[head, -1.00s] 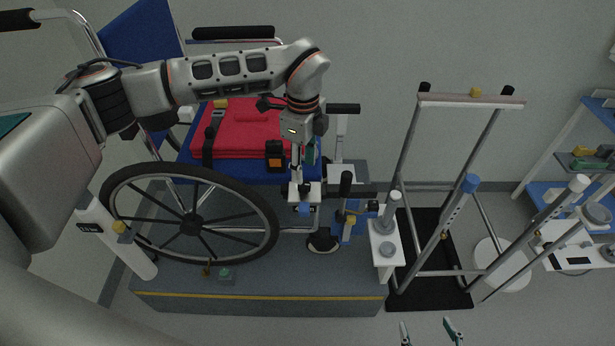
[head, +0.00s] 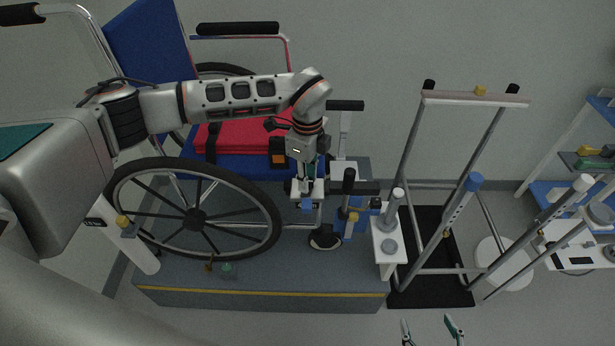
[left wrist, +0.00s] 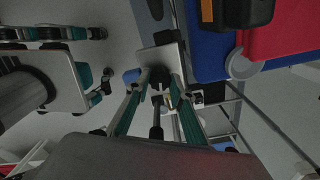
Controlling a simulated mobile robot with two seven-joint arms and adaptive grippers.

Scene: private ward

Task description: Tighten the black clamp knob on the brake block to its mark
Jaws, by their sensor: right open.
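The brake block (head: 316,190) is a pale block with a blue part on the wheelchair frame, above the small front wheel. In the left wrist view its grey plate (left wrist: 148,58) shows behind the fingertips. The black clamp knob (left wrist: 159,76) sits between my left gripper's two teal-padded fingertips. My left gripper (head: 307,180) points down onto the block in the head view. I cannot tell whether its pads touch the knob. The knob's mark cannot be made out. My right gripper (head: 427,325) is open and empty at the bottom edge, far from the block.
The large wheelchair wheel (head: 193,245) stands left of the block. A black upright lever (head: 348,182) and a white stand (head: 391,245) with grey cylinders are close on the right. A metal walking frame (head: 475,98) stands farther right.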

